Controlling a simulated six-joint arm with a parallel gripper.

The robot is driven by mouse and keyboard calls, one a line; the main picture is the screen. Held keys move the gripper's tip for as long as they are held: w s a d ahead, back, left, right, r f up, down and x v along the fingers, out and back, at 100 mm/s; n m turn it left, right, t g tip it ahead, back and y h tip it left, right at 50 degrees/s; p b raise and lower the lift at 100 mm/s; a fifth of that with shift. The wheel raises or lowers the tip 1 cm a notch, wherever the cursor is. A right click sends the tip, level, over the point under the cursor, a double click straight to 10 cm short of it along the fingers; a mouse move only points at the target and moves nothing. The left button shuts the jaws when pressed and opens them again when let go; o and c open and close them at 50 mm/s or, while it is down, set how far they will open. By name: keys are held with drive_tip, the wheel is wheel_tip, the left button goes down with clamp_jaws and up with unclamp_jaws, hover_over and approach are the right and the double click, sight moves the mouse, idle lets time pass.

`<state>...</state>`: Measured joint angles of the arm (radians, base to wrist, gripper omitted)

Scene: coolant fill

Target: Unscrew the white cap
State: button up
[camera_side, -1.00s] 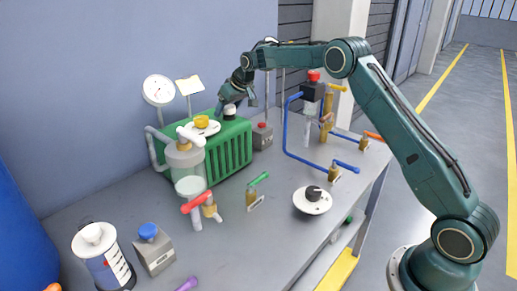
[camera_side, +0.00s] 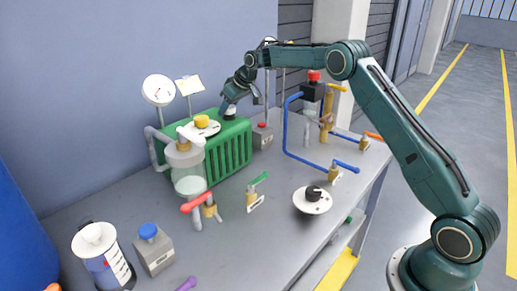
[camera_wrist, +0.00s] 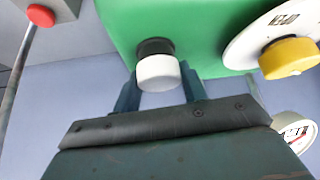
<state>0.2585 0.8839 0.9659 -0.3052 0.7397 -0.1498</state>
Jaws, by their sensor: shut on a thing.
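The white cap (camera_wrist: 158,72) sits on a short black neck (camera_wrist: 154,46) on top of the green ribbed tank (camera_side: 228,152). In the side view the cap (camera_side: 230,111) is small and partly covered by my gripper (camera_side: 234,100), which reaches down to it from above. In the wrist view the two dark fingers of my gripper (camera_wrist: 160,78) stand on either side of the white cap, shut on it. The cap is still at the neck, with the black collar showing beside it. Whether its thread is engaged cannot be seen.
A yellow cap (camera_side: 202,121) on a white disc stands close by on the same tank. A round gauge (camera_side: 158,90) and a small sign (camera_side: 189,86) rise behind it. A grey box with a red button (camera_side: 262,135) stands to the right.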

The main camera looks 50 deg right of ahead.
drive_tip(key=shift+n+y, duration=0.5)
drive_tip(key=shift+n, duration=0.4)
drive_tip(key=o, duration=1.2)
drive_tip(key=shift+r, duration=0.1)
drive_tip(key=v, duration=1.3)
drive_tip(key=shift+r, duration=0.4)
